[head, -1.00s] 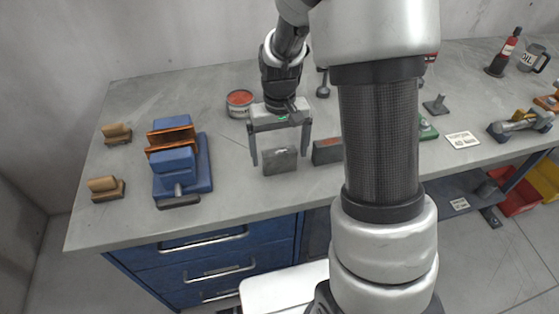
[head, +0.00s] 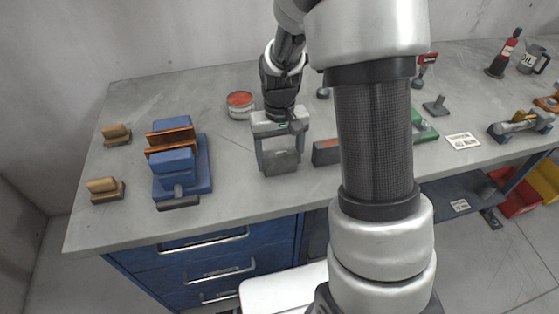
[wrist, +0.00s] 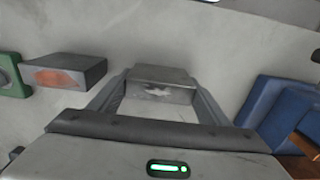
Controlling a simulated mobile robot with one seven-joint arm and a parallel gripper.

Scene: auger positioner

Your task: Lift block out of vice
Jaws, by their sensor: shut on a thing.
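The grey block (head: 280,163) is clear of the vice, at the middle of the bench. My gripper (head: 280,158) is shut on it, with one finger against each side. The block also shows between the fingertips in the wrist view (wrist: 160,88). It is on the bench top or just above it; I cannot tell which. The blue vice (head: 182,180) with orange-brown jaw plates stands to the left, apart from my gripper. I see no block between its plates. A corner of the vice shows at the right of the wrist view (wrist: 275,115).
A dark block with a reddish face (head: 326,152) lies close to the right of my gripper. A round tin (head: 240,104) stands behind. Two wooden-topped pieces (head: 116,134) (head: 105,189) lie left of the vice. Bench (head: 235,200) in front is clear.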

